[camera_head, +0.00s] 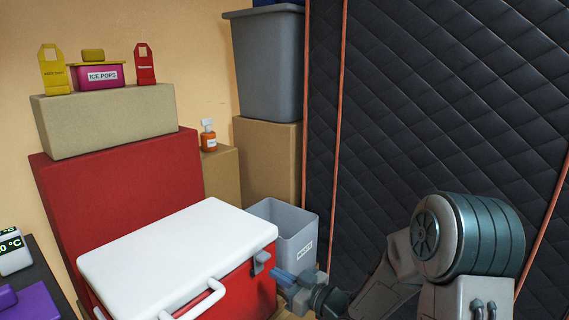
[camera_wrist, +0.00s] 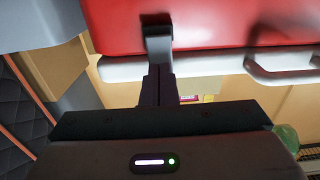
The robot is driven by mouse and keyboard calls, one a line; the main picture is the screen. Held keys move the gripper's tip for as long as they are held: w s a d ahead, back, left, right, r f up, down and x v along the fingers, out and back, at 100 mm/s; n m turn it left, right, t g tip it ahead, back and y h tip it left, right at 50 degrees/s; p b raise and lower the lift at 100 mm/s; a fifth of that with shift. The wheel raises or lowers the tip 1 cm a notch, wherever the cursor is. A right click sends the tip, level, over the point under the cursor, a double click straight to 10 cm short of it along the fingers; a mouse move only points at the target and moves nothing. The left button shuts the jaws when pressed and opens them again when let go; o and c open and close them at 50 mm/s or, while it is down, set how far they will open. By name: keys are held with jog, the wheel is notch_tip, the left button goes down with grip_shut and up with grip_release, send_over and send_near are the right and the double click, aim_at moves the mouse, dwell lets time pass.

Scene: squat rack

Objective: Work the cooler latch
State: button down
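The cooler is a red box (camera_head: 236,293) with a white lid (camera_head: 178,252); the lid lies down on the box. A grey latch (camera_head: 260,262) sits on the cooler's right side near the lid's edge. It also shows in the wrist view as a grey strap (camera_wrist: 158,45) against the red wall. My gripper (camera_head: 279,274) is at the latch, with its fingers pointing at it from the right. In the wrist view the dark fingers (camera_wrist: 158,85) are close together at the latch's end. Whether they grip it is unclear.
A white handle (camera_head: 196,303) juts from the cooler's front. A grey bin (camera_head: 284,232) stands right behind the latch side. Boxes and a red block (camera_head: 125,190) fill the back left. A dark quilted wall (camera_head: 430,110) closes off the right.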

jog(key=v, duration=0.5)
jog(key=shift+s+d, duration=0.15)
jog(key=shift+d, duration=0.05)
jog(key=s+d+r+m+h+p, duration=0.1)
jog(key=d+r+m+h+p, duration=0.2)
jog(key=d+r+h+p, duration=0.4)
jog(key=s+d+r+m+h+p, duration=0.1)
jog(key=d+r+m+h+p, duration=0.2)
jog(key=d+r+h+p, duration=0.45)
jog(key=s+a+r+m+g+p, duration=0.3)
jog(key=s+r+g+p, duration=0.5)
jog(key=s+r+p, duration=0.5)
jog(key=s+r+m, duration=0.1)
jog(key=s+r, duration=0.2)
jog(key=s, duration=0.3)
jog(key=shift+s+m, duration=0.3)
jog(key=shift+s, duration=0.1)
